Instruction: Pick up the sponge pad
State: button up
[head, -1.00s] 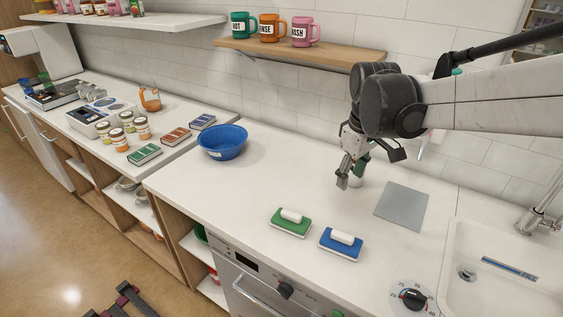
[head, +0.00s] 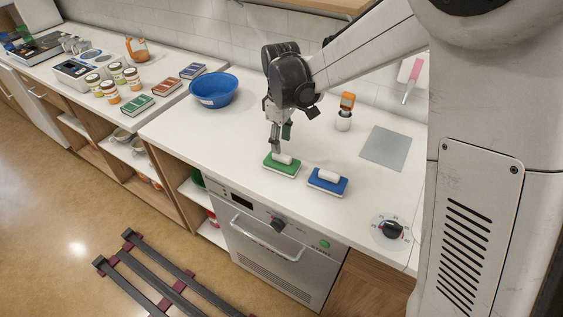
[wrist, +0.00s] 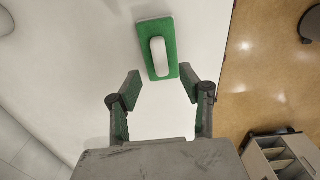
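Two sponge pads with white grips lie on the white counter. One is a green pad (head: 282,166); the other is a blue pad (head: 327,181) just right of it. My gripper (head: 280,141) is directly above the green pad in the head view. In the wrist view, the green pad (wrist: 160,48) lies just beyond my open fingertips (wrist: 160,78), in line with the gap between them. The white grip runs lengthwise along it. Nothing is between the fingers. Exact height above the pad is hard to tell.
A grey mat (head: 386,148) and a white bottle with an orange top (head: 345,112) stand to the right. A blue bowl (head: 214,90) is to the left. A dial (head: 391,230) sits near the front right. The counter's front edge is close to the pads.

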aim_at(282, 155)
jog(key=shift+s+d+f+p, duration=0.1)
jog(key=shift+f+p, duration=0.2)
jog(key=shift+f, duration=2.7)
grip_shut()
